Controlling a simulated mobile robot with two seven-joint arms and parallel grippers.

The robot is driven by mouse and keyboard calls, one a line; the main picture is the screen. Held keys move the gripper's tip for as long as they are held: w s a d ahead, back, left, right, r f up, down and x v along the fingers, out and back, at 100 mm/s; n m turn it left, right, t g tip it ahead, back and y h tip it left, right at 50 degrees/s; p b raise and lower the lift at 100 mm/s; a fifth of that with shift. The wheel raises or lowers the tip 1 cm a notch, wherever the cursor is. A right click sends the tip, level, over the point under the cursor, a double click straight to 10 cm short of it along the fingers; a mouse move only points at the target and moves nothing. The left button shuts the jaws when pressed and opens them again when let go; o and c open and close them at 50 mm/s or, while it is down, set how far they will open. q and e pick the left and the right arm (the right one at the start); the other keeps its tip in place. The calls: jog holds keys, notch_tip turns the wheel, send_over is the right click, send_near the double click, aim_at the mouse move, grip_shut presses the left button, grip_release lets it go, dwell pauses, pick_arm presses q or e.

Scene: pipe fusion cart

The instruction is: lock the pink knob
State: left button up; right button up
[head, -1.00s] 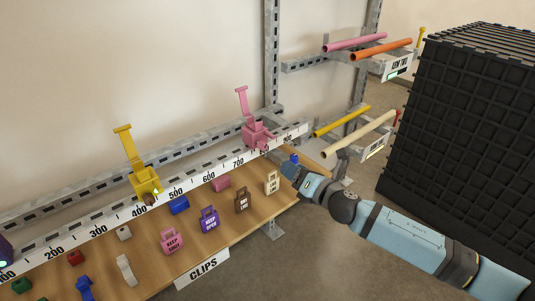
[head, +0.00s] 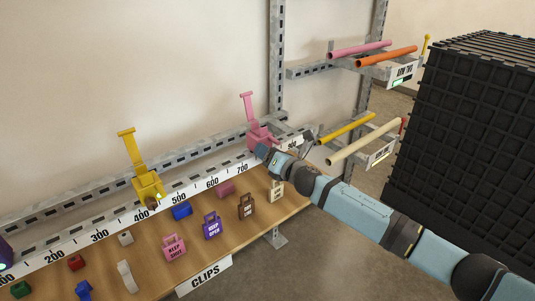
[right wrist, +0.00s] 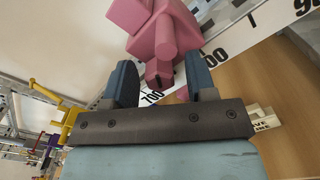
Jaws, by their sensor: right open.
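The pink clamp with its upright handle (head: 248,107) stands on the numbered rail in the head view, just past the 700 mark. In the right wrist view the pink knob (right wrist: 160,66) sticks out of the pink clamp body (right wrist: 145,14) toward me. My right gripper (right wrist: 162,82) is open, with its blue fingers on either side of the knob's end. I cannot tell whether either finger touches it. In the head view the right gripper (head: 262,153) is in front of the clamp and hides its lower part. My left gripper is not in view.
A yellow clamp (head: 147,182) stands farther left on the numbered rail (head: 110,225). Several clips and tags, including a pink "keep shut" tag (head: 174,248), lie on the wooden shelf (head: 205,258). Pipes rest on brackets at the right, beside a black grid crate (head: 470,130).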

jog(key=shift+w+a, duration=0.1)
jog(key=shift+c, duration=0.4)
jog(key=c, duration=0.8)
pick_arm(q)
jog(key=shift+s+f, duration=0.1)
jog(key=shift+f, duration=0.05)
pick_arm(e)
jog(key=shift+c, duration=0.2)
